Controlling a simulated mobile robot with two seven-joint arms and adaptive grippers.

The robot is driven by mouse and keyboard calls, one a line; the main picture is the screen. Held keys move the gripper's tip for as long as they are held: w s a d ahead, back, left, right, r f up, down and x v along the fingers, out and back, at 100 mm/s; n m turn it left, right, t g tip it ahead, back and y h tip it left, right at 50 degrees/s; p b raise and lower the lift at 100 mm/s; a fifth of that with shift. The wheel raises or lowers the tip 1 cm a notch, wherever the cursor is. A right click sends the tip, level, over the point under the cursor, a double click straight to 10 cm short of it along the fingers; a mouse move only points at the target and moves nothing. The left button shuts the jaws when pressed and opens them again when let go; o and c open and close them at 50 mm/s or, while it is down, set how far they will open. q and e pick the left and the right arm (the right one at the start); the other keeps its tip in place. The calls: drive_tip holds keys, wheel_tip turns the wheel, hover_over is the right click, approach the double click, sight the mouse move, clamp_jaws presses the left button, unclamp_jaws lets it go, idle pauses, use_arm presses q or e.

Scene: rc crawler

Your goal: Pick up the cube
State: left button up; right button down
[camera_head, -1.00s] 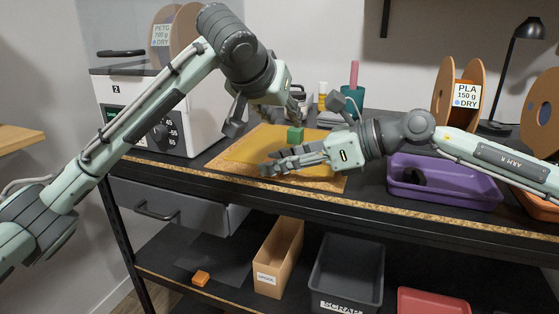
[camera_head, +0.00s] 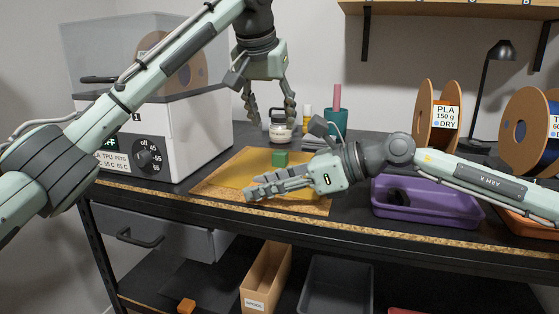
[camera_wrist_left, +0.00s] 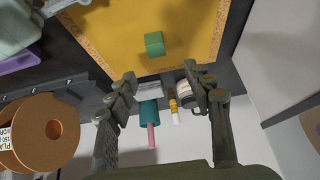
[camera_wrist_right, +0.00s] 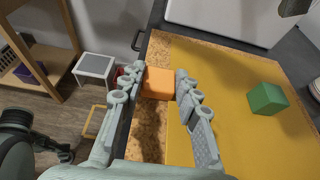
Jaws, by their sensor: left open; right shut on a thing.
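A green cube (camera_head: 279,158) sits on the yellow mat (camera_head: 232,172); it also shows in the left wrist view (camera_wrist_left: 154,44) and in the right wrist view (camera_wrist_right: 267,98). An orange cube (camera_wrist_right: 158,83) is between the fingers of my right gripper (camera_head: 254,187), which is shut on it above the mat's front cork edge. The head view does not clearly show this cube behind the fingers. My left gripper (camera_head: 271,118) is open and empty, hanging above the back of the bench with its fingers down, higher than the green cube and apart from it.
A white dryer box (camera_head: 165,130) stands left of the mat. A jar (camera_head: 281,132) and a teal cup (camera_head: 336,122) stand behind it. A purple bin (camera_head: 425,207) and filament spools (camera_head: 437,115) are to the right. A small orange block (camera_head: 186,305) lies on the lower shelf.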

sight(280, 153)
use_arm(q)
drive_tip(key=shift+g, duration=0.8)
drive_tip(key=x, duration=1)
drive_tip(key=shift+w+d, duration=0.1)
drive_tip(key=shift+w, duration=0.1)
drive_tip(key=c, duration=0.9)
drive_tip(key=shift+c, duration=0.2)
wheel_tip(280, 153, up, 10)
use_arm(e)
drive_tip(key=c, duration=1)
unclamp_jaws()
